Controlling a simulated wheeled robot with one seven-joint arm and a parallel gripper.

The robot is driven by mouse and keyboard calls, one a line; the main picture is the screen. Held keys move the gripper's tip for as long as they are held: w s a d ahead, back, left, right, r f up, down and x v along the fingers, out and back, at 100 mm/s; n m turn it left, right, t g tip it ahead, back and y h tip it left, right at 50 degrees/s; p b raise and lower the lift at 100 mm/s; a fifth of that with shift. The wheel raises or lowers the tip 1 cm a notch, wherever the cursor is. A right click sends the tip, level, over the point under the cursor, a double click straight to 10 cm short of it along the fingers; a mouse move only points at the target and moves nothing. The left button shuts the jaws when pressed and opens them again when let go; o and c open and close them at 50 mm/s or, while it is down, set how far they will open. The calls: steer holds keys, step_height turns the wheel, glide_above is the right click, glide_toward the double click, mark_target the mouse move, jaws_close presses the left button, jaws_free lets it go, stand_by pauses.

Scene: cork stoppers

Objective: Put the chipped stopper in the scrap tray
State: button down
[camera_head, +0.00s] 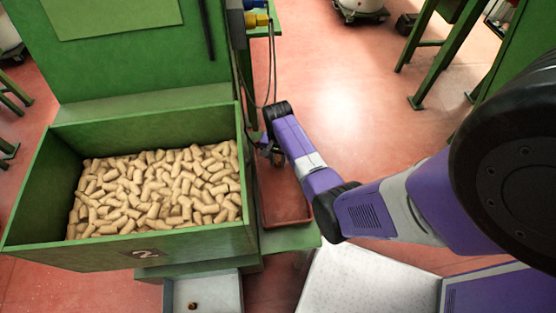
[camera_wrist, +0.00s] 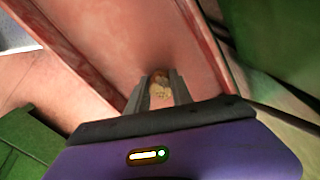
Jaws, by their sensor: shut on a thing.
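My gripper (camera_head: 277,158) is shut on a cork stopper over the red tray. In the wrist view the stopper (camera_wrist: 160,92) sits between the two grey fingers (camera_wrist: 159,84), light tan with a darker far end. Its surface is too small to tell for certain whether it is chipped. The red tray (camera_head: 289,212), which looks like the scrap tray, lies right of the green bin. In the wrist view its floor (camera_wrist: 150,35) and walls surround the fingertips. The gap between stopper and tray floor cannot be judged.
A green bin (camera_head: 120,256) full of cork stoppers (camera_head: 160,190) stands to the left of the red tray. A pale grey tray (camera_head: 215,290) with one small dark brown piece (camera_head: 193,305) lies in front of the bin. Hanging cables (camera_head: 271,60) are behind my gripper.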

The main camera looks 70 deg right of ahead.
steer(key=shift+f, duration=0.15)
steer(key=c, duration=1.1)
jaws_free()
